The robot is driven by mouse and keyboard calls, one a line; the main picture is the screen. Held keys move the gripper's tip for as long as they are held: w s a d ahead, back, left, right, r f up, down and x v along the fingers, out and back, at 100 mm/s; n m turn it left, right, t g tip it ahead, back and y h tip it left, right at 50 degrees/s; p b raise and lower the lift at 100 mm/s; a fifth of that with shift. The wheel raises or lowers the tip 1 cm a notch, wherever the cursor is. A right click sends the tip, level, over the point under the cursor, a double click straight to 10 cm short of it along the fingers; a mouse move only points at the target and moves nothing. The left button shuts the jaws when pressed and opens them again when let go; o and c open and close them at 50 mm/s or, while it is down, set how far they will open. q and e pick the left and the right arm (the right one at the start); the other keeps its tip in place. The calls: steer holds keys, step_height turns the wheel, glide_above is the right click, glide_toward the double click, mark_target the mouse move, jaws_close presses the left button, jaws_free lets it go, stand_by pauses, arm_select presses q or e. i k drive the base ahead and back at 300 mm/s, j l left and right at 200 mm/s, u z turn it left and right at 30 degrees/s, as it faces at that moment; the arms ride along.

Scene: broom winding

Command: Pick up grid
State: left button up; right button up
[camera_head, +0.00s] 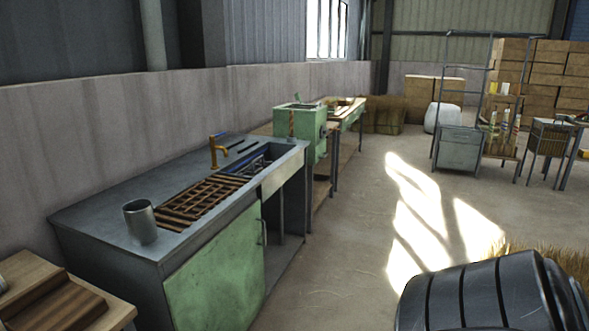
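A brown wooden grid (203,200) of crossed slats lies flat on the grey metal sink counter (100,212), over the near part of the basin area. It sits to the right of a grey metal cup (140,220) and in front of a yellow-orange tap (217,152). Nothing is seen resting on the grid. Neither my left nor my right gripper is in view, and nothing of mine is seen touching the grid.
The counter has a green cabinet door (216,272). Wooden boards (55,303) lie on a low table at the lower left. A green machine (298,128) stands beyond the counter. Open concrete floor (345,240) lies to the right. Shelving (460,145) and boxes stand farther back.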

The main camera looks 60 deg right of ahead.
mark_target(253, 164)
steer(key=z, duration=1.65)
steer(key=i+l+z, duration=0.4)
steer(key=i, duration=0.4)
steer(key=i+z, duration=0.4)
steer(key=i, duration=0.45)
steer(key=i+u, duration=0.15)
steer(key=i, duration=0.3)
steer(key=i+l+u, duration=0.15)
steer(key=i, duration=0.25)
steer(key=i+l+u, duration=0.15)
steer(key=i, duration=0.3)
steer(key=i+l+u, duration=0.25)
steer(key=i+u, duration=0.2)
steer(key=i+l+u, duration=0.4)
steer(key=k+j, duration=0.05)
